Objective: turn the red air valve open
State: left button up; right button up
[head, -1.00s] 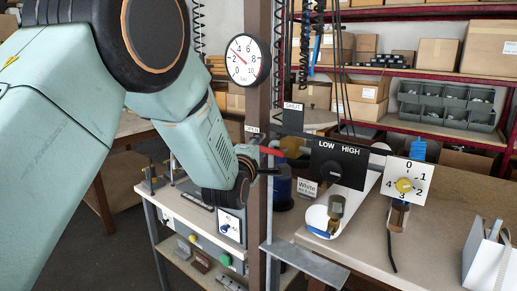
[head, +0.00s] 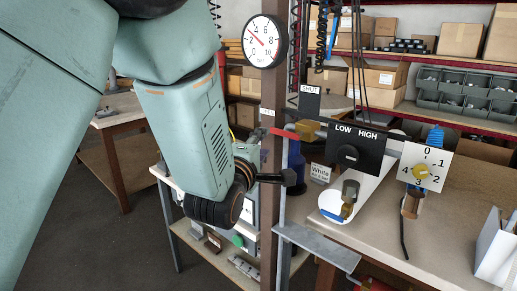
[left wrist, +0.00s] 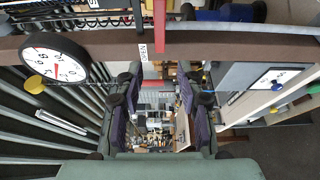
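The red valve lever (head: 284,133) sticks out sideways from the brown post (head: 271,190), pointing right and slightly down. An OPEN label (head: 267,112) is on the post and a SHUT plate (head: 309,98) is up to the right. In the left wrist view the red lever (left wrist: 159,28) runs down from the top edge beside the OPEN label (left wrist: 142,50). My left gripper (head: 285,177) is at the post, below the lever and apart from it. In the left wrist view my left gripper (left wrist: 160,105) has its fingers spread, with nothing held between them. My right gripper is not in view.
A round pressure gauge (head: 265,41) is on the post above the lever. A black LOW/HIGH switch plate (head: 347,150) and a white dial plate (head: 424,167) stand to the right, above a bench. A grey metal bracket (head: 318,246) juts out low on the post.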

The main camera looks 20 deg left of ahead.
pick_arm(q)
jog(key=shift+s, duration=0.95)
jog(key=s+f+m+g+b, duration=0.1)
jog(key=s+f+m+g, duration=0.3)
jog(key=f, duration=0.5)
jog(key=s+a+f+m+g+b, duration=0.1)
jog(key=s+f+m+g+b, duration=0.15)
jog(key=f+m, duration=0.5)
jog(key=s+f+m+g+b, duration=0.1)
jog(key=s+f+m+g, duration=0.25)
jog(key=f, duration=0.75)
jog(key=s+f+m+g+h+b, duration=0.1)
jog(key=s+f+m+g+b, duration=0.2)
jog(key=s+f, duration=2.2)
jog(key=s+g+b, duration=0.3)
jog(key=s+g, duration=0.1)
jog(key=g, duration=0.1)
jog(key=shift+a+f+b, duration=0.15)
jog(key=shift+a+b, duration=0.15)
